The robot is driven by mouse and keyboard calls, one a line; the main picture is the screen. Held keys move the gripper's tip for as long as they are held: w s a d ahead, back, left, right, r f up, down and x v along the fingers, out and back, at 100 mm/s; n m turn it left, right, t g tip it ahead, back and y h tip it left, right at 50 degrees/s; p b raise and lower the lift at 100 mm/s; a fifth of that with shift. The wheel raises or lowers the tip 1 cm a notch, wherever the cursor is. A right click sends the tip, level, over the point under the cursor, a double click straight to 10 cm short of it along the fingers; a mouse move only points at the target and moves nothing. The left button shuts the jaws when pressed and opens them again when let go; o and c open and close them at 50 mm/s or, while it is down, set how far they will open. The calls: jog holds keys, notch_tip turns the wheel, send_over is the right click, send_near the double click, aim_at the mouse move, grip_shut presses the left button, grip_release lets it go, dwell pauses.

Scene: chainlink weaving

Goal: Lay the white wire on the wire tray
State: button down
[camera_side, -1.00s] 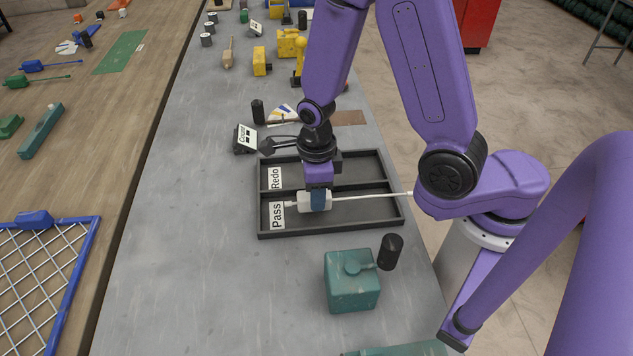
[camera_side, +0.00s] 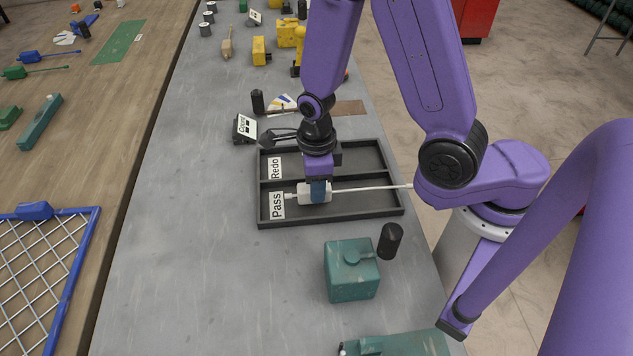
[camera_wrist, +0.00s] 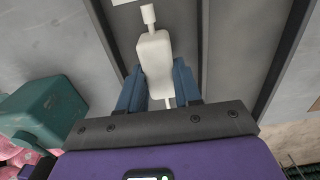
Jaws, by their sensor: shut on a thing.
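The white wire (camera_side: 372,188) has a thick white block near its left end and a long thin rod running right, past the tray's right edge, where my arm hides its end. My gripper (camera_side: 318,194) is shut on the block, over the front compartment labelled Pass of the dark wire tray (camera_side: 340,220). In the wrist view the block (camera_wrist: 155,60) sits between the blue fingers of my gripper (camera_wrist: 158,85), with a small white tip beyond it. I cannot tell whether the wire touches the tray floor.
The tray's rear compartment, labelled Redo (camera_side: 275,168), looks empty. A teal box (camera_side: 351,272) and a black cylinder (camera_side: 390,240) stand in front of the tray. A small labelled stand (camera_side: 244,129) is behind it at left. The grey table left of the tray is clear.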

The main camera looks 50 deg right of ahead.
jog(key=c, duration=0.7)
grip_release()
jog(key=shift+f, duration=0.1)
notch_tip(320, 180, up, 18)
jog(key=shift+f, duration=0.25)
